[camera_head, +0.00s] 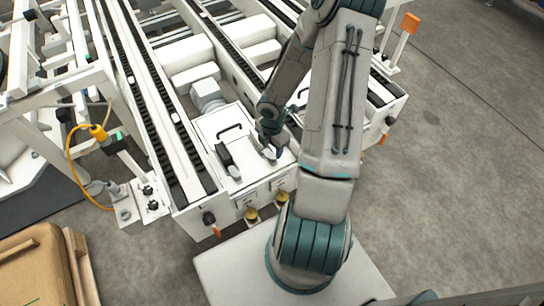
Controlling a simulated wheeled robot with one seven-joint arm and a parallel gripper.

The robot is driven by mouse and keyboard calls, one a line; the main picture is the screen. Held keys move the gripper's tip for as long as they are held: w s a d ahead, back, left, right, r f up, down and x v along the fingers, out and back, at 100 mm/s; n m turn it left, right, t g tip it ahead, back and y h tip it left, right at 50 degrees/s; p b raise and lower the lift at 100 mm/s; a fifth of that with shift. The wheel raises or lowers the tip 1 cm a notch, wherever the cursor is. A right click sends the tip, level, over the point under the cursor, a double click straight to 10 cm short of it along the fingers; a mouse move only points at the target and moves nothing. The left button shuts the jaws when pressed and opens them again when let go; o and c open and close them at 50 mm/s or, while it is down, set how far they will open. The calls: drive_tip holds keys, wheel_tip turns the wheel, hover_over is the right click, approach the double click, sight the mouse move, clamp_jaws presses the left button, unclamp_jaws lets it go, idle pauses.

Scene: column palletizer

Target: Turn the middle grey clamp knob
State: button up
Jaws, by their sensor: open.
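My gripper (270,153) is open and empty, pointing down over the white cover panel between the conveyor rails. Its jaws are small in this view, and I cannot tell whether they touch anything. A dark clamp knob (209,218) with an orange tip sits at the front left corner of the conveyor frame. Another dark knob (389,121) sits at its right end. I cannot make out a middle grey clamp knob; my arm covers part of the front edge between these two.
Two yellow fittings (252,215) hang at the front edge. A yellow cable (73,165) loops at left. The right floor is clear.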

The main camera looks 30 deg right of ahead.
sight(272, 156)
wheel_tip(272, 156, down, 4)
drive_tip(key=shift+f+b, duration=0.15)
drive_tip(key=shift+b, duration=0.5)
drive_tip(key=c, duration=1)
